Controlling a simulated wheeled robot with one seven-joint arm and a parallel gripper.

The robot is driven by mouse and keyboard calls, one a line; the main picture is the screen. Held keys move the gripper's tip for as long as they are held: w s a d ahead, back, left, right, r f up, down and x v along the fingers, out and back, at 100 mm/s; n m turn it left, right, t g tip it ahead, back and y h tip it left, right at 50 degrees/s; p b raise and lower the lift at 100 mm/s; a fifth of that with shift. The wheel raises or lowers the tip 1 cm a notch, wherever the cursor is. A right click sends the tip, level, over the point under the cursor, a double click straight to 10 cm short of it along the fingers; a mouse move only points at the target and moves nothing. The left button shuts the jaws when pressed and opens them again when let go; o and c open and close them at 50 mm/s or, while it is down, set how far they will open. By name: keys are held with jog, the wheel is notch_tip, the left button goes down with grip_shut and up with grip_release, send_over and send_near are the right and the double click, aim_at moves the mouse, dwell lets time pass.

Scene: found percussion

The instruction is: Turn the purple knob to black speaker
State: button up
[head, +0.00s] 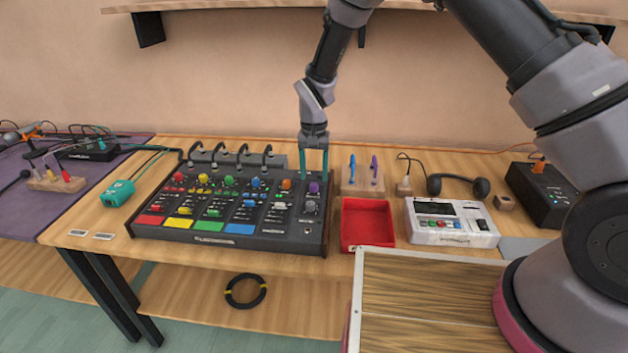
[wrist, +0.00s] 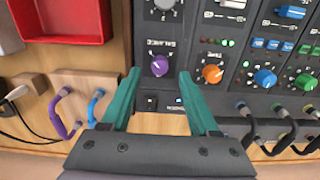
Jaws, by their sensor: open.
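The purple knob (head: 314,187) is at the upper right corner of the black mixer panel (head: 262,244) in the head view. In the wrist view the purple knob (wrist: 160,66) has a pale pointer mark and small print around it, too small to read. My gripper (head: 314,177) is open, teal fingers pointing down, above the panel's back right corner. In the wrist view its fingertips (wrist: 159,74) lie either side of the knob; I cannot tell whether they touch it. A black box (head: 540,200) with an orange piece on top stands far right; I cannot tell if it is the speaker.
An orange knob (wrist: 213,74) sits close beside the purple one. A wooden block (head: 362,186) with blue and purple handles, a red tray (head: 345,235) and a white device (head: 450,238) stand right of the panel. Black cables arch behind it.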

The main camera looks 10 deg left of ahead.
aim_at(315, 184)
notch_tip(315, 184, up, 8)
jog(key=shift+f, duration=0.2)
jog(key=shift+d, duration=0.1)
